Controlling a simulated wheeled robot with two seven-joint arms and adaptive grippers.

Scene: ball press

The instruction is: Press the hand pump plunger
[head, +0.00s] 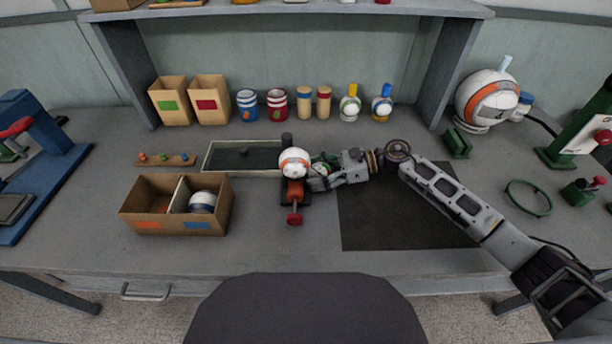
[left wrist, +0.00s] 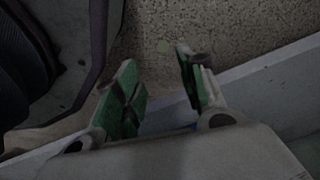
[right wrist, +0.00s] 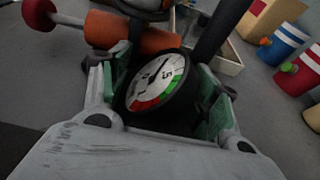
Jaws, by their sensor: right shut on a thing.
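The hand pump (head: 293,188) has an orange barrel, which also shows in the right wrist view (right wrist: 145,38). Its plunger ends in a red knob (head: 294,219), on a rod standing out of the barrel toward the table's front; the knob shows at top left in the right wrist view (right wrist: 38,14). A white and orange ball (head: 294,162) sits at the pump's far end. My right gripper (head: 318,174) is shut on the round pressure gauge (right wrist: 158,82) beside the barrel, with its dial facing the camera. My left gripper (left wrist: 160,90) is open and empty, outside the head view.
A divided cardboard box (head: 150,224) with a ball (head: 202,202) stands left of the pump. A shallow tray (head: 218,160) lies behind it. A dark mat (head: 395,225) lies under my right arm. Cans and bottles line the back. The table front before the knob is clear.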

